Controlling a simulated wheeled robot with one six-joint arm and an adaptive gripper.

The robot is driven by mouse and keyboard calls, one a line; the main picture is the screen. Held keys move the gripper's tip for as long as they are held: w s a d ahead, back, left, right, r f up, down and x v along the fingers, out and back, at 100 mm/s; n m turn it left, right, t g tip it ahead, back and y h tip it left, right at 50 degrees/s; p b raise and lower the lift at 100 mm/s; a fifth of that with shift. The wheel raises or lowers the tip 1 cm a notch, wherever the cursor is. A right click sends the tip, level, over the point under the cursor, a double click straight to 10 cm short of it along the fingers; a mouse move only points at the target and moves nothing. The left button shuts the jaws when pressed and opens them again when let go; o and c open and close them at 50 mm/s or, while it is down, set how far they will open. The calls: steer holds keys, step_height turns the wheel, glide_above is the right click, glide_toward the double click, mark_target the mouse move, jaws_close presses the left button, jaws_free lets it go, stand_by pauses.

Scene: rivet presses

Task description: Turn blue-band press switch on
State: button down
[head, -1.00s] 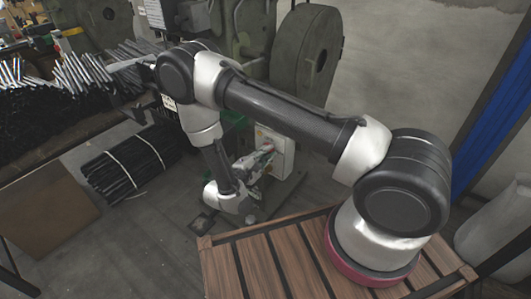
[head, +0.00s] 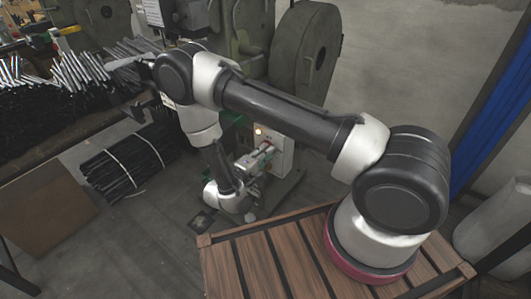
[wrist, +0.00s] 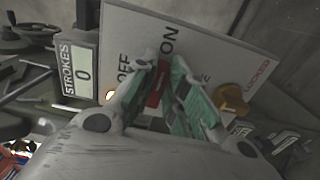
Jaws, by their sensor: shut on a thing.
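The switch panel (wrist: 205,50) fills the upper middle of the wrist view, with OFF and ON labels. A red switch handle (wrist: 158,82) sits between the fingers of my gripper (wrist: 165,65), which is shut on it. The handle's visible upper end points toward ON; the fingers hide part of it. In the head view my gripper (head: 264,150) is at the front of the light switch box (head: 285,155) on the press (head: 238,50). An orange lamp on the box (head: 259,132) is lit. I cannot make out a blue band.
A STROKES counter (wrist: 80,68) reading 0 is left of the panel. A yellow-orange knob (wrist: 238,98) is at the right, by the LOCKED label. A bundle of black rods (head: 127,162) lies on the floor at left. A wooden slatted platform (head: 240,262) is in front.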

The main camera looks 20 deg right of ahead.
steer(key=shift+f, duration=0.1)
steer(key=c, duration=1.4)
jaws_free()
steer(key=shift+c, duration=0.2)
steer(key=v, duration=1.2)
